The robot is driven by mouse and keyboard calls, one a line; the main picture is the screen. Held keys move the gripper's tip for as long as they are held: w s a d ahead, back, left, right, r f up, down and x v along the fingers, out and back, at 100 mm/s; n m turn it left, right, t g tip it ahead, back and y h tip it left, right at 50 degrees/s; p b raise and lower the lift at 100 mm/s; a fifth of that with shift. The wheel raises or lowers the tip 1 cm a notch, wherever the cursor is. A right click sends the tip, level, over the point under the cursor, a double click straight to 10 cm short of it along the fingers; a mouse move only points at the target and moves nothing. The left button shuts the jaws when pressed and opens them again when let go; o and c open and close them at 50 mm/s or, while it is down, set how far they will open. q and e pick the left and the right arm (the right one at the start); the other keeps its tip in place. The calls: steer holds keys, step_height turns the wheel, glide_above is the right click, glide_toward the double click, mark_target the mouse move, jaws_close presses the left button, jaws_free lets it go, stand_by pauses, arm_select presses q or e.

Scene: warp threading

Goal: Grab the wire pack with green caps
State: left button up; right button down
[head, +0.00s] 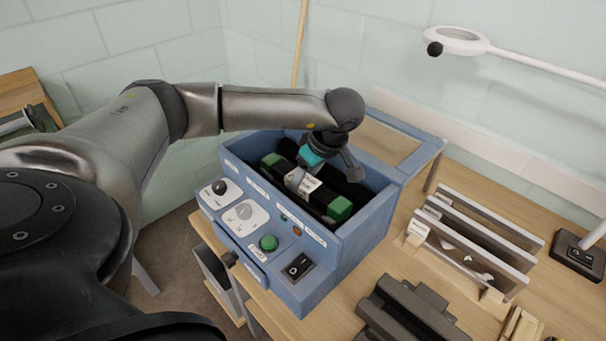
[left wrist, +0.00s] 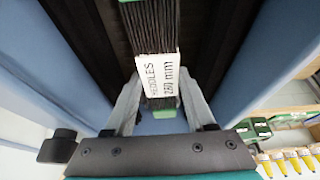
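The wire pack with green caps (head: 340,208) is a long dark bundle with a white label, lying inside the blue box (head: 345,250). Its other green cap shows toward the back left. My left gripper (head: 299,181) reaches down into the box at the middle of the pack. In the left wrist view the label (left wrist: 158,78) reads "HEDDLES" and a length in mm. The fingers of my left gripper (left wrist: 160,80) stand on both sides of the pack, with their tips at the label's edges. Whether they press on it is unclear. My right gripper is not in view.
The box's front has knobs, a green button (head: 268,243) and a black switch (head: 298,266). A grey slotted rack (head: 470,240) and a dark grey holder (head: 410,310) stand on the wooden table to the right. A white lamp (head: 460,40) hangs at the upper right.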

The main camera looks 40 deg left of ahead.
arm_select(q)
jaws_close()
steer(key=shift+r, duration=0.2)
stand_by(0.4)
